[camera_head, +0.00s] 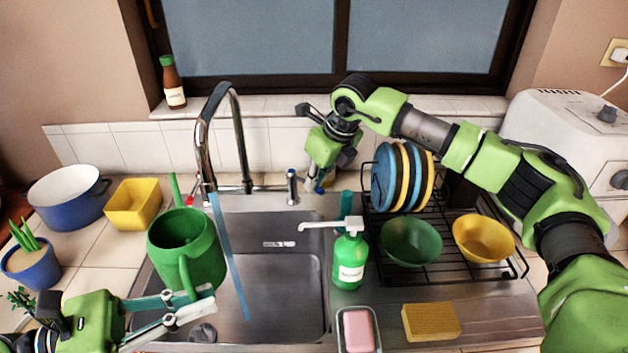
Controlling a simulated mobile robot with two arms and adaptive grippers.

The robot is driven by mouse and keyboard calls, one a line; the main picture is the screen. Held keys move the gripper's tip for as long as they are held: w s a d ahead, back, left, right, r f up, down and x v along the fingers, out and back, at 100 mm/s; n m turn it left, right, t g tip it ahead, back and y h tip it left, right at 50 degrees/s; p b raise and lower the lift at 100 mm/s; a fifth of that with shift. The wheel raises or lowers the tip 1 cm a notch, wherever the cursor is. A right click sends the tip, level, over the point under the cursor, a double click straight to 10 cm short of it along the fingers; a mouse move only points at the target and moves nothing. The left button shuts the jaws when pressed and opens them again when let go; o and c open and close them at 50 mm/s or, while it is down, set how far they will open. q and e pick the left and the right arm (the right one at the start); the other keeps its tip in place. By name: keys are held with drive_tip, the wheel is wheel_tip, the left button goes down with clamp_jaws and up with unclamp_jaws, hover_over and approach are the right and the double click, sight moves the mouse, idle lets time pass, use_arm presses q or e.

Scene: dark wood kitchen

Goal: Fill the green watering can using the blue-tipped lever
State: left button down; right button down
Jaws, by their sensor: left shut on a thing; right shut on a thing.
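The green watering can (205,257) is upright over the left part of the sink, its open top facing up. My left gripper (190,300) is shut on its handle at the lower front. The tall chrome faucet (241,140) arches above it. A blue water stream (234,265) falls from the spout past the can's right side into the basin. The blue-tipped lever (291,185) stands upright right of the faucet. My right gripper (319,185) is just right of this lever, apart from it in the picture. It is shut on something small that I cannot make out.
A green soap dispenser (350,262) stands at the sink's right edge, with a pink soap (359,330) and yellow sponge (431,321) in front. A dish rack (450,269) with plates and bowls is at right. A yellow container (133,203) and blue pot (68,200) stand left.

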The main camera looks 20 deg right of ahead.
drive_tip(key=c, duration=2.1)
unclamp_jaws()
drive_tip(key=shift+c, duration=0.2)
drive_tip(key=shift+r, duration=0.1)
drive_tip(key=v, duration=1.2)
drive_tip(key=shift+d, duration=0.1)
